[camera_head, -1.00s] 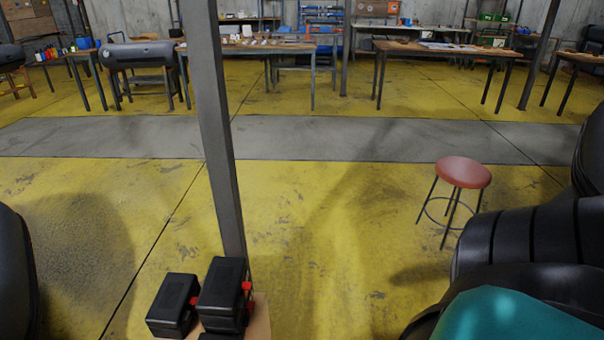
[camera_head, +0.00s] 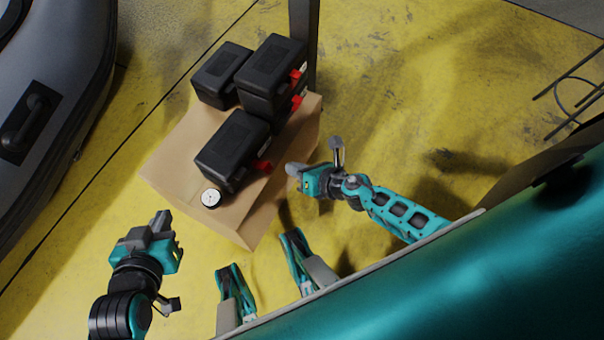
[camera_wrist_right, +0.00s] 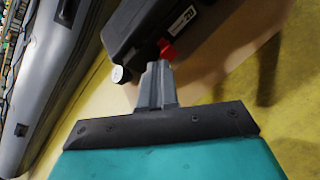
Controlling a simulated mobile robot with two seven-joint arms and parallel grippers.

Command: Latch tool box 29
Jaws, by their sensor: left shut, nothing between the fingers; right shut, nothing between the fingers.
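Several black tool boxes with red latches stand on a cardboard box (camera_head: 240,228). The nearest tool box (camera_head: 230,150) has a red latch (camera_head: 262,166) on its right side. In the right wrist view this tool box (camera_wrist_right: 140,30) carries a white label with a number too blurred to read surely. My right gripper (camera_head: 291,168) is shut and empty, just right of that latch. In the right wrist view its fingertips (camera_wrist_right: 158,66) are close to the red latch (camera_wrist_right: 166,49); I cannot tell whether they touch. My left gripper (camera_head: 162,216) is shut and empty, left of the cardboard box.
Two stacked tool boxes (camera_head: 273,68) and another tool box (camera_head: 221,76) stand behind. A small white round thing (camera_head: 211,197) sits by the near tool box. A grey inflatable boat (camera_head: 75,80) lies left. A post (camera_head: 303,30) rises behind. Yellow floor is free at right.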

